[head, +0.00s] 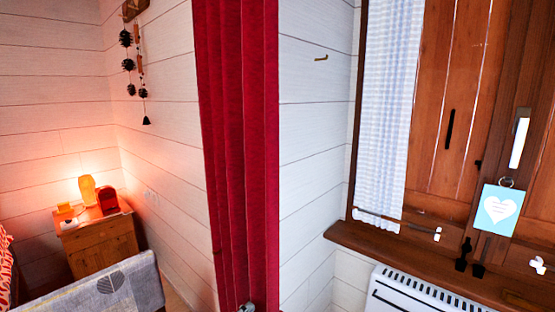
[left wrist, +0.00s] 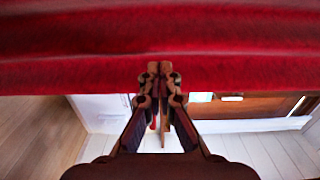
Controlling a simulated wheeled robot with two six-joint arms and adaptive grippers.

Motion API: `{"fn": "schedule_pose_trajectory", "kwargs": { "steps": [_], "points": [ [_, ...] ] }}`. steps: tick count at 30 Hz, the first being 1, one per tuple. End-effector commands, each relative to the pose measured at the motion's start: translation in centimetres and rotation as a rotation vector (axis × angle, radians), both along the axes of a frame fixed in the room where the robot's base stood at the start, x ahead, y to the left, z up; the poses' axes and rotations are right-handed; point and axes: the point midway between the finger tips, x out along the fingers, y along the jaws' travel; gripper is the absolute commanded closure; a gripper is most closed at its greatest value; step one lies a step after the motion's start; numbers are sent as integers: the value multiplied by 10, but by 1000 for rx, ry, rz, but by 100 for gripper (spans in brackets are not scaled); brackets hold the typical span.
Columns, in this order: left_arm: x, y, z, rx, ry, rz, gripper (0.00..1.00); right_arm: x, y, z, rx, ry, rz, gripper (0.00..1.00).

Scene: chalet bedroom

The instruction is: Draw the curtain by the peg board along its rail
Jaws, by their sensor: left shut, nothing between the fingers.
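The red curtain (head: 238,150) hangs in narrow vertical folds in the middle of the head view, from the top edge to the bottom. Its rail is out of view. In the left wrist view the curtain (left wrist: 90,45) fills the upper part as a red band. My left gripper (left wrist: 160,70) is shut and empty, its fingertips overlapping the curtain's edge; I cannot tell whether they touch the cloth. Only a small part of the left gripper (head: 247,307) shows at the bottom of the head view, in front of the curtain. My right gripper is not in view.
A wooden board (head: 133,8) with hanging dark cones is at the upper left. A nightstand (head: 105,243) with a lit lamp (head: 87,190) stands left, by a bed. Right are a brass hook (head: 321,58), a white window curtain (head: 392,110), a wooden sill (head: 400,258) and a radiator (head: 405,292).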

Motion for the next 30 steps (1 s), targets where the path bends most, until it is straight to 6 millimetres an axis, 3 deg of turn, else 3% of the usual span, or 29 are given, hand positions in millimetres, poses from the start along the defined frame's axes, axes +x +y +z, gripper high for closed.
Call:
{"fn": "schedule_pose_trajectory", "kwargs": {
  "steps": [30],
  "points": [
    [24, -19, 0, 1, -1, 0, 100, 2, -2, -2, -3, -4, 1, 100]
  ]
}}
